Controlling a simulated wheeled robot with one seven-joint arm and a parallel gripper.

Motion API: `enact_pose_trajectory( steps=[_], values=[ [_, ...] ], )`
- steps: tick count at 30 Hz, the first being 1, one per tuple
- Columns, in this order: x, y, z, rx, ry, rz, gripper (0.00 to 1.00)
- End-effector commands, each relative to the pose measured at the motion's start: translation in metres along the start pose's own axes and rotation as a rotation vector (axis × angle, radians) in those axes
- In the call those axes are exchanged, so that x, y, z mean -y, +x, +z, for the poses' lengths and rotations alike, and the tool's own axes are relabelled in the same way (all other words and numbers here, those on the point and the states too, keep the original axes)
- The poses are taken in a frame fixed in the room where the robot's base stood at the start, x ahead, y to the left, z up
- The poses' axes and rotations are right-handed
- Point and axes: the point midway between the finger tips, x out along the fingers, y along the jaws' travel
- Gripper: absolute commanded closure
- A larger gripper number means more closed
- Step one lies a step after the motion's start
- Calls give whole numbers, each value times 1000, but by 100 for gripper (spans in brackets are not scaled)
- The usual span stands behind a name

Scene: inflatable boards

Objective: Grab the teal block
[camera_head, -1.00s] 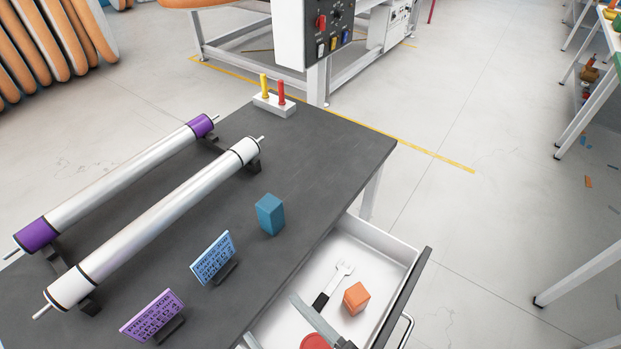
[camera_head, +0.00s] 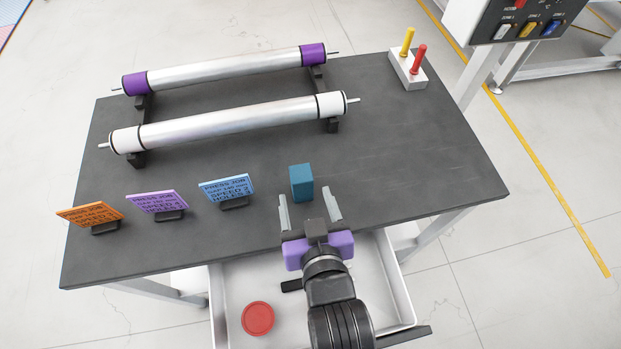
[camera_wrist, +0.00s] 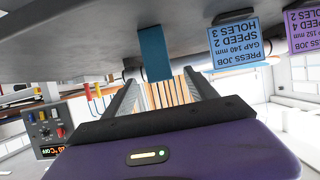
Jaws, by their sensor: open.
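The teal block (camera_head: 302,183) stands upright on the dark table (camera_head: 420,150), to the right of the blue card. My gripper (camera_head: 311,212) is open and empty, at the table's front edge just in front of the block. Its two fingers point toward the block, one to each side of its line, and the block looks apart from them. In the wrist view the picture is upside down; the teal block (camera_wrist: 154,52) shows beyond and between the open fingers (camera_wrist: 160,95).
Blue (camera_head: 227,189), purple (camera_head: 157,203) and orange (camera_head: 90,215) cards stand left of the block. Two rollers (camera_head: 230,120) rest behind it. A white holder (camera_head: 408,70) has yellow and red pegs. The open drawer (camera_head: 225,310) below holds a red disc (camera_head: 258,318).

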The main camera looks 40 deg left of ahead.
Motion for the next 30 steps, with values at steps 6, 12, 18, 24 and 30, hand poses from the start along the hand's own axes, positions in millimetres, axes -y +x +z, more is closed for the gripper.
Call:
enact_pose_trajectory(
  steps=[6, 12, 18, 24, 30],
  values=[
    [0, 22, -2, -2, 0, 0, 34],
    [-2, 46, -6, -2, 0, 0, 34],
    [-3, 69, -5, -2, 0, 1, 34],
    [-3, 73, -5, -3, 0, 1, 34],
    [-3, 73, -5, -3, 0, 1, 53]
  ],
)
